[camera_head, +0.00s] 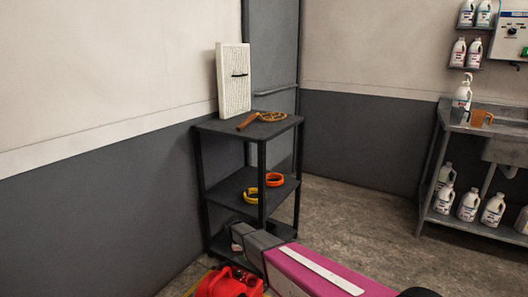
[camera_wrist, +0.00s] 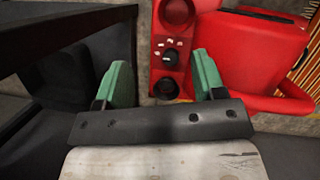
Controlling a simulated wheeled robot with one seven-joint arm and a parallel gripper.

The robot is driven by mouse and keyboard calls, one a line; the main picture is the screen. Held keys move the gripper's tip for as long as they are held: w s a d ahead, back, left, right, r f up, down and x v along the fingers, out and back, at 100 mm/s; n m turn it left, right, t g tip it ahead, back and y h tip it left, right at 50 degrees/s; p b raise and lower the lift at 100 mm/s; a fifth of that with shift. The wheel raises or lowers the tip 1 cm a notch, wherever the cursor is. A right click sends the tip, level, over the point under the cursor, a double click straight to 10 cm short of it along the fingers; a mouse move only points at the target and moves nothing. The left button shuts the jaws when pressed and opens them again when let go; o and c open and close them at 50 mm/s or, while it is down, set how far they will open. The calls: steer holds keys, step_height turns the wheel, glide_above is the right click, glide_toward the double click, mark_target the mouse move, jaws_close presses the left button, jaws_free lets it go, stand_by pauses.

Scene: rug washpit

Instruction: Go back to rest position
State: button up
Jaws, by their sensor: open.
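My gripper (camera_wrist: 160,82) shows in the wrist view with its two green fingers spread apart and nothing between them. Beyond the fingers is a red machine (camera_wrist: 240,50) with a dark knob and a round red button on its panel. In the head view my magenta and grey arm reaches from the bottom right toward the foot of the shelf, low down. The red machine (camera_head: 228,284) is just below the arm's far end there. The gripper's fingers cannot be made out in the head view. Whether the fingers touch the machine cannot be told.
A metal sink bench (camera_head: 505,128) with bottles stands right. Floor (camera_head: 345,205) between is clear.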

steer(key=s+d+r+m+y, duration=0.1)
steer(key=s+d+r+m, duration=0.4)
steer(key=d, duration=0.5)
steer(key=s+d+r+m+y, duration=0.1)
steer(key=s+d+r+m, duration=0.4)
steer(key=s+d+r, duration=0.4)
steer(key=s+d+r+m+y, duration=0.1)
steer(key=s+d+r+m, duration=0.3)
steer(key=s+d+r, duration=0.3)
steer(key=d+r, duration=0.1)
steer(key=d, duration=0.3)
steer(key=shift+s+r+m+y, duration=0.25)
steer(key=shift+r+m+y, duration=0.05)
steer(key=shift+r+m, duration=0.1)
